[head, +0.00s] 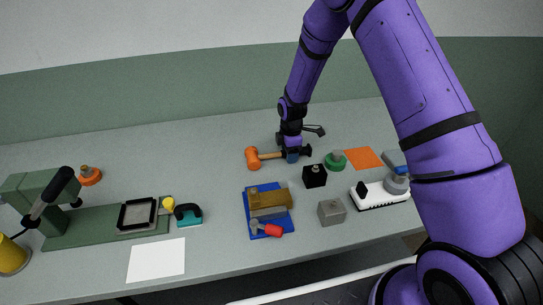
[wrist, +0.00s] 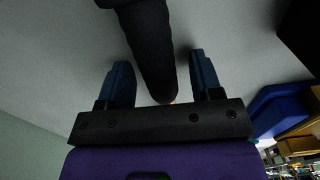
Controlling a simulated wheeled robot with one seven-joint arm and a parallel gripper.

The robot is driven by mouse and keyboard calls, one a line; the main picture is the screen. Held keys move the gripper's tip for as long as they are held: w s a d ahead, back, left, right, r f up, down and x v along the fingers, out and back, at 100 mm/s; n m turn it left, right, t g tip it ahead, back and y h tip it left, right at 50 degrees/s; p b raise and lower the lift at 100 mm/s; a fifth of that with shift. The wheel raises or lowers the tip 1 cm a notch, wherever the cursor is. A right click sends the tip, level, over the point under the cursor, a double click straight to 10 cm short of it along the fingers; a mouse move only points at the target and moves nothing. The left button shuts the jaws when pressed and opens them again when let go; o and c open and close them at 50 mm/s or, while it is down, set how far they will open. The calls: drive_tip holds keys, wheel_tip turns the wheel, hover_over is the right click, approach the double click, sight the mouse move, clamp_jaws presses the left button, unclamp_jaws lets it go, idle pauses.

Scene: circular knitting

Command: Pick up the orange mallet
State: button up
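The orange mallet lies on the grey table in the head view, with its orange head (head: 252,158) at left and its handle (head: 271,155) running right to my gripper (head: 293,155). In the wrist view the black grip of the handle (wrist: 150,45) lies between my two blue fingers (wrist: 160,82). Grey gaps show on both sides of the grip, so my gripper looks open around it and not closed on it. The mallet's head is hidden behind my gripper body in the wrist view; only a speck of orange shows.
Right of the gripper are a black block (head: 314,177), a green-knobbed piece (head: 335,161) and an orange sheet (head: 363,158). In front are a blue tray (head: 250,223) with tools and a grey block (head: 331,213).

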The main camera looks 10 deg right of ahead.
clamp_jaws()
drive_tip(key=shift+r, duration=0.1)
wheel_tip(320, 180, up, 10)
drive_tip(key=shift+f, duration=0.1)
idle(0.4)
